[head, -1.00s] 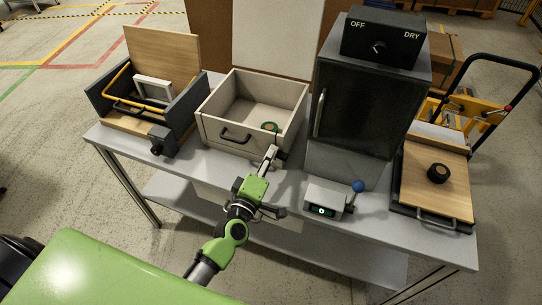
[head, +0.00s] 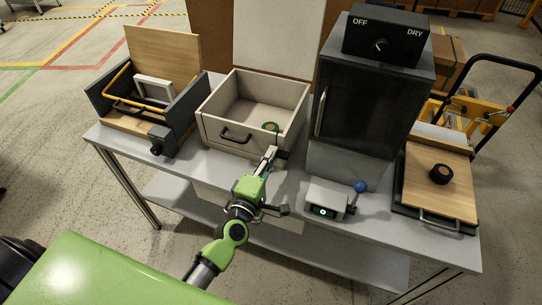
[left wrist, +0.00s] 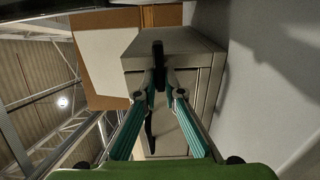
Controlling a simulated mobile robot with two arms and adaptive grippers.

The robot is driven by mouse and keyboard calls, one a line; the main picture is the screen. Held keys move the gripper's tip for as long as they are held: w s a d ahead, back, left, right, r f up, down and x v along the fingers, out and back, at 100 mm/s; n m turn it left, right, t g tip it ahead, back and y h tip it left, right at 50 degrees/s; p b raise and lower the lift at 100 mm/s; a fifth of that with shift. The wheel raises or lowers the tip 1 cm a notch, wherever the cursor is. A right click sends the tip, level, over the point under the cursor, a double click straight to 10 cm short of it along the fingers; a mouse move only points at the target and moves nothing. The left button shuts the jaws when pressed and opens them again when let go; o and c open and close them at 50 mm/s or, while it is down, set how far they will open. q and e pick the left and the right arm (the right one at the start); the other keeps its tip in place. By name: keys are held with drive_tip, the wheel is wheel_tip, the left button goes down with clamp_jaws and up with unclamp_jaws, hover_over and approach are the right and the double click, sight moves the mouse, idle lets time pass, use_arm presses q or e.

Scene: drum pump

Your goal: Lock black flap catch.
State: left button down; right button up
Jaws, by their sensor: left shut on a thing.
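A pale beige open box (head: 225,138) with a dark front handle (head: 236,136) stands at the middle of the table. My left gripper (head: 271,156) is at its front right corner. In the left wrist view, the teal fingers of my left gripper (left wrist: 160,80) close on a narrow black piece, which looks like the black catch (left wrist: 158,50), against the box's face. The fingers partly cover it, and I cannot tell whether it is locked. My right gripper is not in view.
A wooden box (head: 162,48) with a yellow bar stands at the left. A dark oven-like cabinet (head: 365,110), a small device with a blue knob (head: 361,187) and a wooden board with a black knob (head: 441,174) are to the right. The table's front edge lies below my arm.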

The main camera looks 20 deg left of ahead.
use_arm(q)
drive_tip(key=c, duration=2.1)
unclamp_jaws()
drive_tip(key=shift+c, duration=0.2)
drive_tip(key=s, duration=1.2)
drive_tip(key=shift+a, duration=0.2)
drive_tip(key=shift+d, duration=0.1)
